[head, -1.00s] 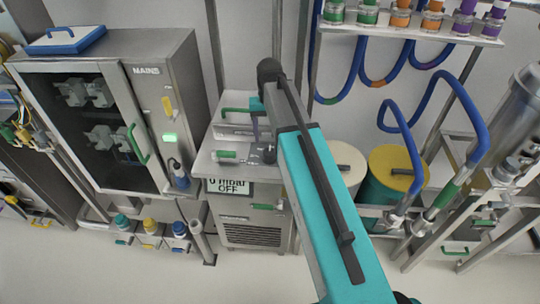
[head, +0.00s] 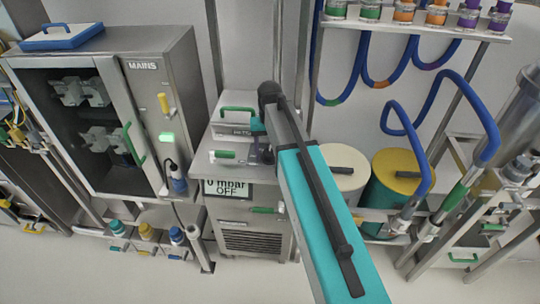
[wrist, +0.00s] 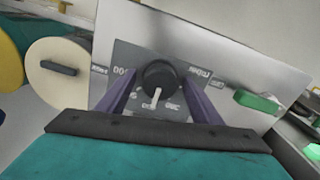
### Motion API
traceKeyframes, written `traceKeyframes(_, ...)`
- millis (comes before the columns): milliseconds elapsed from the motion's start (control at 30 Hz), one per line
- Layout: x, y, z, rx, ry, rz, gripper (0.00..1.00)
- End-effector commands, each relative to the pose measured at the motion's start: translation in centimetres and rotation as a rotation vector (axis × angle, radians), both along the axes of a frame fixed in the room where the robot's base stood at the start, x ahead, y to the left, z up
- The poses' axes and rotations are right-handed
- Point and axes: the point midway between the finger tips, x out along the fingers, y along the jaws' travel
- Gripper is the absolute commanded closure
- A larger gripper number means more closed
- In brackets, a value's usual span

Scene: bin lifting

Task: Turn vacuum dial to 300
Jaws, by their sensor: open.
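The vacuum dial (wrist: 160,80) is a round black knob with a white pointer on a dark label plate, seen in the wrist view. Its pointer faces the bottom of that view. My gripper (wrist: 160,100) is open, with its two purple fingers on either side of the dial. I cannot tell whether the fingers touch it. In the head view my gripper (head: 262,152) is at the top of the grey cabinet, and my arm partly hides it. The display (head: 228,188) on the cabinet front reads "0 mbar OFF".
A green-handled lever (head: 222,155) sits left of my gripper on the cabinet top; its green part shows in the wrist view (wrist: 257,101). A steel oven marked MAINS (head: 180,110) stands at the left. Cream (head: 342,165) and yellow-topped (head: 402,168) drums stand at the right.

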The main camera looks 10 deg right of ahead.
Motion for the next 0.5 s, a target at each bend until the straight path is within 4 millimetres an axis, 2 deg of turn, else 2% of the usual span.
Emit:
traceKeyframes(367,0.00,-0.06,-0.30,0.000,0.000,-0.001,0.40)
traceKeyframes(400,0.00,-0.07,-0.30,0.000,0.000,-0.001,0.42)
traceKeyframes(500,0.00,-0.08,-0.30,0.000,0.000,-0.001,0.59)
